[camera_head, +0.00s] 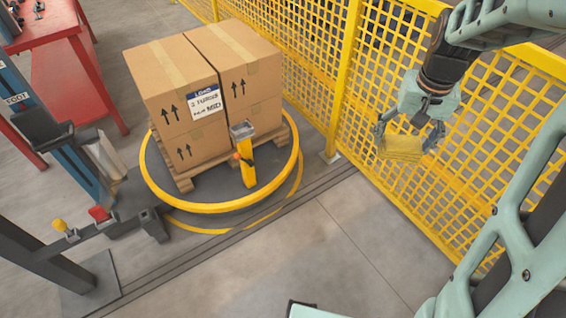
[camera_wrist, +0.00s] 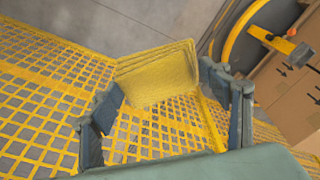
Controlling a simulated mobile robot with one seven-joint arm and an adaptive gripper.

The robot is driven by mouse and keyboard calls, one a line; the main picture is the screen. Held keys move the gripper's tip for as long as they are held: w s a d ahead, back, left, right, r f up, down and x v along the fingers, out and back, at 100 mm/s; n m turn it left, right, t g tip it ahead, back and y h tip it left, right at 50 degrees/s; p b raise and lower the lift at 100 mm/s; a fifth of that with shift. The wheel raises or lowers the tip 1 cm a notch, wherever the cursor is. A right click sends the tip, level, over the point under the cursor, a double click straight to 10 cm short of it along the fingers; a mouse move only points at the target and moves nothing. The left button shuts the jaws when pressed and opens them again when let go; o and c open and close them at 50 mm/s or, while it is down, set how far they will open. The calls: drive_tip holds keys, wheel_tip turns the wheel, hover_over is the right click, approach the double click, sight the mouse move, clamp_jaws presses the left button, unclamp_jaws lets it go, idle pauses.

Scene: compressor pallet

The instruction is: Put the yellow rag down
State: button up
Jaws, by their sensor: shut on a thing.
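The yellow rag (camera_head: 401,149) is a folded, layered cloth held in the air in front of the yellow mesh fence. My gripper (camera_head: 408,137) is shut on it, with one finger at each side of the rag. In the wrist view the rag (camera_wrist: 158,75) shows ahead of the two dark fingers of my gripper (camera_wrist: 165,105). The rag hangs clear of the floor and touches no surface that I can see.
The yellow mesh fence (camera_head: 300,62) runs close behind my gripper. A turntable with a yellow rim (camera_head: 222,207) bears a pallet of cardboard boxes (camera_head: 180,90). A yellow post (camera_head: 246,163) stands at its front. A red workbench (camera_head: 82,70) is at left. The grey floor (camera_head: 330,250) in front is clear.

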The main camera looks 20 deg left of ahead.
sight(400, 147)
idle(0.4)
wheel_tip(400, 147, up, 3)
drive_tip(key=p, duration=0.5)
drive_tip(key=shift+s+a+p, duration=0.1)
drive_tip(key=shift+p, duration=0.2)
drive_tip(key=r+p, duration=0.1)
drive_tip(key=p, duration=0.1)
drive_tip(key=r+p, duration=0.1)
drive_tip(key=p, duration=0.2)
drive_tip(key=shift+s, duration=0.3)
drive_tip(key=r+p, duration=0.1)
drive_tip(key=p, duration=0.1)
drive_tip(key=r+p, duration=0.1)
drive_tip(key=p, duration=0.1)
drive_tip(key=shift+s+r+p, duration=0.1)
drive_tip(key=shift+s+p, duration=0.25)
drive_tip(key=r+p, duration=0.1)
drive_tip(key=p, duration=0.1)
drive_tip(key=shift+s+p, duration=0.3)
drive_tip(key=shift+p, duration=0.05)
drive_tip(key=shift+f, duration=0.1)
